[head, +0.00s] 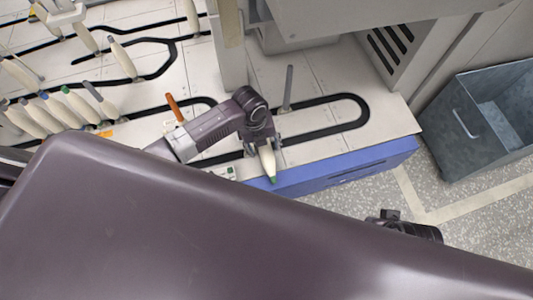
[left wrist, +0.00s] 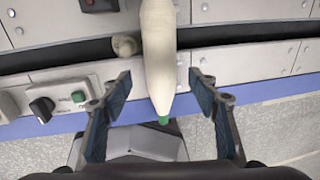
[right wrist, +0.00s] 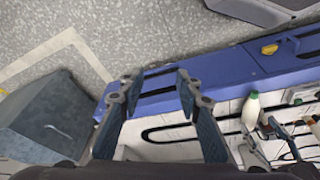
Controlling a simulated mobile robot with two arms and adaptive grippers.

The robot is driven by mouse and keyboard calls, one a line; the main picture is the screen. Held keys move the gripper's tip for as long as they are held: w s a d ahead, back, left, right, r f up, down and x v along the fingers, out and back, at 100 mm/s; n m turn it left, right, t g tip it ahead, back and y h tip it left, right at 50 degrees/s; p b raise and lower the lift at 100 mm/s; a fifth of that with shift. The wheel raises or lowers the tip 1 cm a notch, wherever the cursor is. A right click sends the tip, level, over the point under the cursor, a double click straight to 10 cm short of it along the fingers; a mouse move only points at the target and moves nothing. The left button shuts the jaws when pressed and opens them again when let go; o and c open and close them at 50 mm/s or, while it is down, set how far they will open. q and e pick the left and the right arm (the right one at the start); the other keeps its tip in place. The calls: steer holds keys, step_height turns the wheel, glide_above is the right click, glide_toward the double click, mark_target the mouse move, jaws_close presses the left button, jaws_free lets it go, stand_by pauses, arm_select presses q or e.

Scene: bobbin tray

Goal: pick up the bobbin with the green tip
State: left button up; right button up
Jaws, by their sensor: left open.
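A cream bobbin with a green tip (head: 267,162) is at my left gripper (head: 263,146) near the blue front edge of the machine in the head view. In the left wrist view the same bobbin (left wrist: 158,50) lies lengthwise between the two fingers of my left gripper (left wrist: 160,80), with a visible gap on both sides. The left gripper is open. The bobbin also shows in the right wrist view (right wrist: 251,110), beside the left gripper. My right gripper (right wrist: 157,82) is open and empty, away from the bobbin, above the blue edge.
Several other bobbins stand at the left, one also green-tipped (head: 78,104). An orange peg (head: 174,107) and a grey peg (head: 288,88) stand on the track. A grey bin (head: 465,145) sits on the floor at the right. A green button (left wrist: 79,97) and black knob are near the left finger.

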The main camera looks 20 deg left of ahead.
mark_target(265, 151)
arm_select(q)
steer(key=f, duration=0.1)
steer(key=f+b, duration=0.1)
steer(key=f, duration=0.2)
steer(key=shift+w+d, duration=0.15)
steer(key=shift+w, duration=0.15)
steer(key=shift+f+b, duration=0.15)
steer(key=shift+b, duration=0.15)
arm_select(e)
steer(key=v, duration=0.3)
steer(key=shift+r, duration=0.2)
steer(key=shift+s, duration=0.1)
arm_select(q)
steer(key=c, duration=1.3)
